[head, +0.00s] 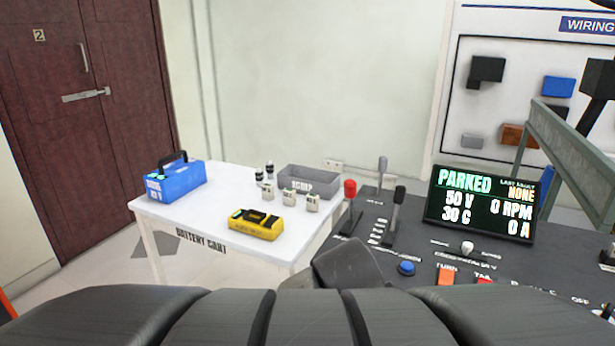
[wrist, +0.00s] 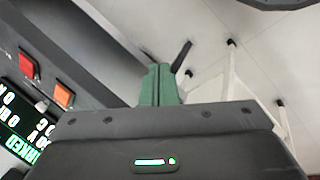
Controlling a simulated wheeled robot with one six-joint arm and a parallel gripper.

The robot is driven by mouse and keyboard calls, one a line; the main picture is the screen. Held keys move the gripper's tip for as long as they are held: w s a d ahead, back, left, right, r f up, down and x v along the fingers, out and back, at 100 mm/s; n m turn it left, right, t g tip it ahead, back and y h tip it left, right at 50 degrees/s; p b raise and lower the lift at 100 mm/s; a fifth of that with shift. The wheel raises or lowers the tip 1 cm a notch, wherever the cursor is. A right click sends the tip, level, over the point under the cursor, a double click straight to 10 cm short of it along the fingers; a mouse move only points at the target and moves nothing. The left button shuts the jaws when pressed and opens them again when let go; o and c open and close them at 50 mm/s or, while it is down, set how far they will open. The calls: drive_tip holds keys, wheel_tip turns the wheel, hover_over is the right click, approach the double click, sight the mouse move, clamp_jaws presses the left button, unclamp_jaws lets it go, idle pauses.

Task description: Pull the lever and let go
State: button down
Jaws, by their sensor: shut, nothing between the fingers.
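Three levers rise from the dark console: one with a red knob (head: 350,189), one with a black grip (head: 396,203), and a grey one (head: 382,166) behind them. All three stand roughly upright. The task does not say which lever is meant. In the wrist view my gripper (wrist: 159,70) shows two green fingers pressed together with nothing between them. A dark stick (wrist: 182,55) shows just past the fingertips; I cannot tell which lever it is, if any, or whether it touches. In the head view the fingers are hidden.
The display (head: 482,205) reads PARKED and 0 RPM. A blue button (head: 406,268) and an orange switch (head: 446,274) are on the console (head: 425,224). A white cart (head: 190,225) at left carries a blue battery (head: 176,184), a yellow pack (head: 256,225) and a grey bin (head: 310,180).

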drive_tip(key=shift+s+d+f+g, duration=0.1)
drive_tip(key=shift+s+f+g, duration=0.3)
drive_tip(key=shift+s+f, duration=0.9)
drive_tip(key=shift+s+r, duration=0.1)
